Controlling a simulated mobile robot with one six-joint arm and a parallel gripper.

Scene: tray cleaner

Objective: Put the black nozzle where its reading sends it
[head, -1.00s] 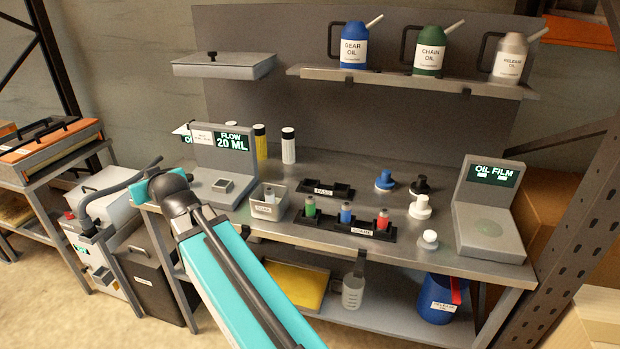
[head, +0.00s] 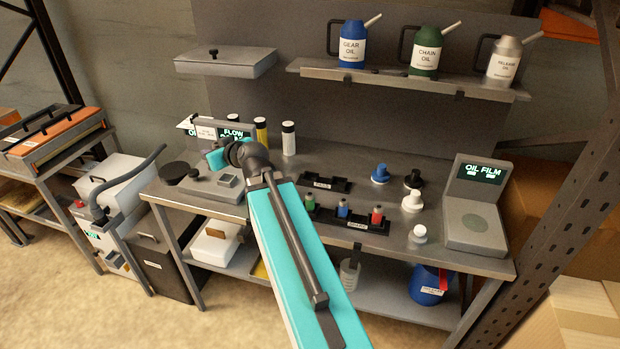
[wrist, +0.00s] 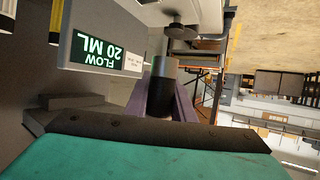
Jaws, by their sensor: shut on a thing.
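In the wrist view, my gripper (wrist: 160,108) is shut on the black nozzle (wrist: 163,85), a dark cylinder with a grey end. It is held in front of the flow tester, whose display (wrist: 93,50) reads FLOW 20 ML. The front rack (head: 350,224) holds a green nozzle (head: 310,200), a blue nozzle (head: 342,208) and a red nozzle (head: 377,215).
The oil film tester (head: 480,225) stands at the bench's right end. Blue, black and white knobbed pieces (head: 412,202) stand left of it. Oil cans (head: 424,50) line the upper shelf. A dark disc (head: 174,171) lies at the bench's left.

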